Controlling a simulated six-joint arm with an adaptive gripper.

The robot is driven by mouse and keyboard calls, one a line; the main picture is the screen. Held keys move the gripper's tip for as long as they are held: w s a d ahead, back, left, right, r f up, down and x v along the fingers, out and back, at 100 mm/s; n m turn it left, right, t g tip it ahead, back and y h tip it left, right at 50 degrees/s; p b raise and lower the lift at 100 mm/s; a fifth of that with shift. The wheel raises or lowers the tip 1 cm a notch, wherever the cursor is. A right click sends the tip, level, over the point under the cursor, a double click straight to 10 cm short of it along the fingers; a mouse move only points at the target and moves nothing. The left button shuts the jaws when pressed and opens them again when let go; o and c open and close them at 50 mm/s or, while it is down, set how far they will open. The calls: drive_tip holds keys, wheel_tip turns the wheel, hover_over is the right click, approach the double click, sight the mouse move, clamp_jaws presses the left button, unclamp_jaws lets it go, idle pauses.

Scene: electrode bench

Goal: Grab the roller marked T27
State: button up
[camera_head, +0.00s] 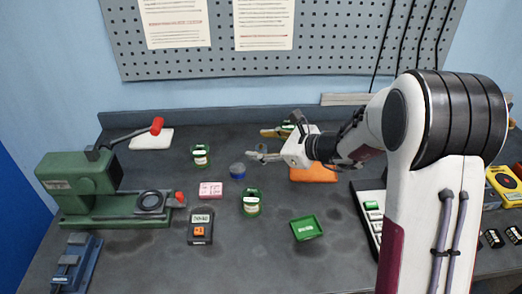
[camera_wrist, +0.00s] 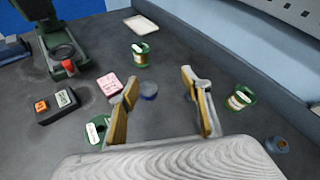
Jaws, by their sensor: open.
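Three green rollers with pale labels stand on the bench; the markings are too small to read, so I cannot tell which is T27. One is at the back left (camera_head: 201,156), also in the wrist view (camera_wrist: 141,54). One is at the front middle (camera_head: 251,203), partly cut by my gripper's body in the wrist view (camera_wrist: 97,131). The third is behind my gripper (camera_head: 287,130), partly hidden in the head view and clear in the wrist view (camera_wrist: 240,98). My gripper (camera_head: 259,155) is open and empty above the bench, its fingers (camera_wrist: 160,82) apart, near a small blue round piece (camera_head: 237,171).
A green press (camera_head: 78,187) with a red-knobbed lever stands left. A pink block (camera_head: 210,189), a black meter (camera_head: 201,228) and a green tray (camera_head: 306,228) lie in front. An orange mat (camera_head: 314,174) lies under my arm. A pegboard (camera_head: 350,50) hangs behind.

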sight(262, 146)
drive_tip(key=w+d+f+m, duration=0.1)
drive_tip(key=w+f+m, duration=0.1)
drive_tip(key=w+d+f+m+t+h, duration=0.1)
drive_tip(key=w+d+f+m, duration=0.1)
drive_tip(key=f, duration=0.1)
drive_tip(key=w+d+f+m+t, duration=0.1)
drive_tip(key=w+d+f+m, duration=0.1)
drive_tip(key=w+f, duration=0.1)
drive_tip(key=shift+h, duration=0.3)
drive_tip(key=shift+w+a, duration=0.1)
drive_tip(key=shift+a, duration=0.05)
drive_tip(key=shift+x, duration=1.05)
drive_tip(key=shift+w, duration=0.1)
drive_tip(key=shift+f, duration=0.1)
drive_tip(key=shift+d+f+x, duration=0.1)
drive_tip(key=shift+f+x, duration=0.05)
drive_tip(key=shift+x, duration=0.85)
drive_tip(key=shift+d+f+x, duration=0.1)
drive_tip(key=shift+f+x, duration=0.05)
drive_tip(key=shift+x, duration=0.8)
drive_tip(key=shift+w+a+f, duration=0.2)
drive_tip(key=shift+w+a, duration=0.15)
drive_tip(key=shift+w, duration=0.2)
